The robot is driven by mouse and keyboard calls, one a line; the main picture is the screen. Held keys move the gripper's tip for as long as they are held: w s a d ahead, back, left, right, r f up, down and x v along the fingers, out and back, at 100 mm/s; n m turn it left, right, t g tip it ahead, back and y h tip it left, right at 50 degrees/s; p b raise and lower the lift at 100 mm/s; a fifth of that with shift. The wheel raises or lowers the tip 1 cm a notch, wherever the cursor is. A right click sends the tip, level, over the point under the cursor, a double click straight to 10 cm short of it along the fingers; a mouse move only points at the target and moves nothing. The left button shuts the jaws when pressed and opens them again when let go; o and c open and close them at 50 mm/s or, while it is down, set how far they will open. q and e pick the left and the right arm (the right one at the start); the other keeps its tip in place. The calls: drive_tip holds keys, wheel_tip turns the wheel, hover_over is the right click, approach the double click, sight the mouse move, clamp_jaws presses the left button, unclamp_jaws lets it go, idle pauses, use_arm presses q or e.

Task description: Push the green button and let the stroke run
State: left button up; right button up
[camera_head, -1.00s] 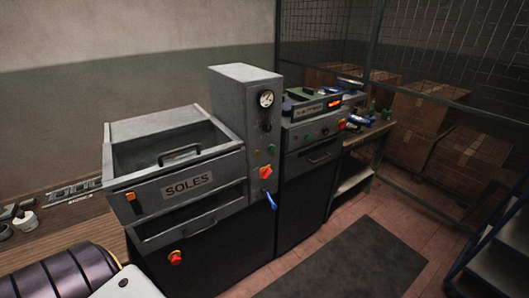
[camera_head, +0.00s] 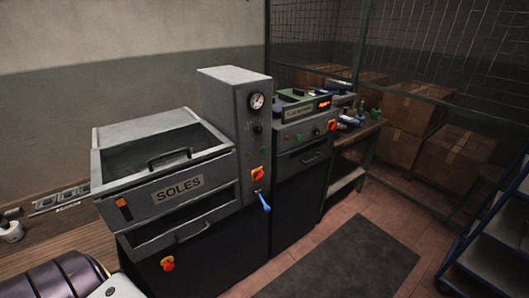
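A grey machine labelled SOLES (camera_head: 178,190) stands at the centre left, with a lidded box on top. Its tall column (camera_head: 233,120) carries a round gauge (camera_head: 256,101), a red and yellow switch (camera_head: 257,174) and a blue-handled lever (camera_head: 263,202). A second machine (camera_head: 296,165) stands directly to its right, with an orange lit display (camera_head: 323,105). A small green button (camera_head: 298,138) shows on this second machine's front panel, left of a red and yellow switch (camera_head: 332,125). Neither of my grippers is in view.
A bench (camera_head: 362,133) with small bottles stands right of the machines. Cardboard boxes (camera_head: 410,108) are stacked behind a mesh fence. Blue-framed steps (camera_head: 490,240) stand at the right edge. A dark mat (camera_head: 345,262) lies on open floor before the machines.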

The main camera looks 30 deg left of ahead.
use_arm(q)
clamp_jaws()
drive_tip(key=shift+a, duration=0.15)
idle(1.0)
